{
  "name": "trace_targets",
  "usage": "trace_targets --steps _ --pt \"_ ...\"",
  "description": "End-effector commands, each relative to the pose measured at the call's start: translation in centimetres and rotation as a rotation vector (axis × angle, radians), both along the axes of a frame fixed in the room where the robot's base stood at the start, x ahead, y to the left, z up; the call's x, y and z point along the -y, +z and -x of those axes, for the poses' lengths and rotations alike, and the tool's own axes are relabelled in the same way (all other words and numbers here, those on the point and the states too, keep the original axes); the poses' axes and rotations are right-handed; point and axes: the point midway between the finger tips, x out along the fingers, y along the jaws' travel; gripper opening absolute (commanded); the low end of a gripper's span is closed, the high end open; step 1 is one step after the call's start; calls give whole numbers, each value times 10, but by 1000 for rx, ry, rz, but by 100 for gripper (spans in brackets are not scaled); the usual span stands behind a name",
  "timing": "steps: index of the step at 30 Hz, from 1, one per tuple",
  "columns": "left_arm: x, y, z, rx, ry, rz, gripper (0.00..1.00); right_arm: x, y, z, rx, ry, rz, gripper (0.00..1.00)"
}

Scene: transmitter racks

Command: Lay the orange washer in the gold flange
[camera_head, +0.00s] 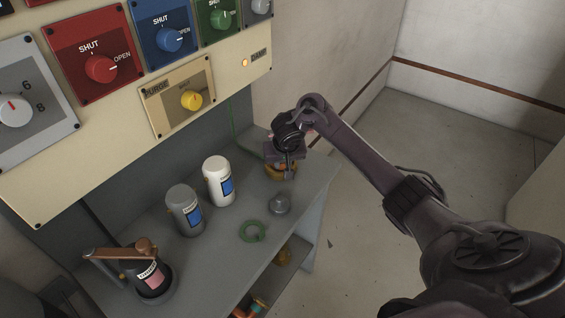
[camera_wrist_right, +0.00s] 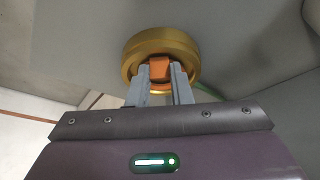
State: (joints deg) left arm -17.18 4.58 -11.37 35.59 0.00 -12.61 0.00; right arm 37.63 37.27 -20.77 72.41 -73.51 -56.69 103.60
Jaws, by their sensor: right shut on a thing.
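The gold flange (camera_head: 270,172) stands near the right end of the grey bench, mostly hidden under my right gripper in the head view. In the right wrist view the flange (camera_wrist_right: 150,45) is a thick gold ring just beyond the fingertips. My right gripper (camera_head: 287,168) points down over the flange. In the wrist view its fingers (camera_wrist_right: 160,72) are shut on a small orange piece, the orange washer (camera_wrist_right: 160,68), which overlaps the flange opening. I cannot tell whether the washer touches the flange. My left gripper is not in view.
On the bench (camera_head: 228,268) are a green ring (camera_head: 252,231), a small grey knob-like part (camera_head: 279,204), a white canister (camera_head: 219,181), a grey canister (camera_head: 185,210) and a dark canister with a copper lever (camera_head: 149,276). A control panel (camera_head: 120,110) rises behind. Orange and gold parts lie on the lower shelf.

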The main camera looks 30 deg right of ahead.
Motion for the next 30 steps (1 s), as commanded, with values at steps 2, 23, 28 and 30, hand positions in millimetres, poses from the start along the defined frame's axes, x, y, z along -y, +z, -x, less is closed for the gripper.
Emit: trace_targets --steps 2,23,28,30 --pt "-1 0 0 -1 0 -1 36 0 -2 0 -1 -1 -1 0" --pt "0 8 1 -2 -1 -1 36 -2 20 6 1 1 1 41" --pt "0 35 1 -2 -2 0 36 -7 60 19 0 2 3 41" --pt "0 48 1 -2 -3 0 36 -8 70 23 0 0 3 41"
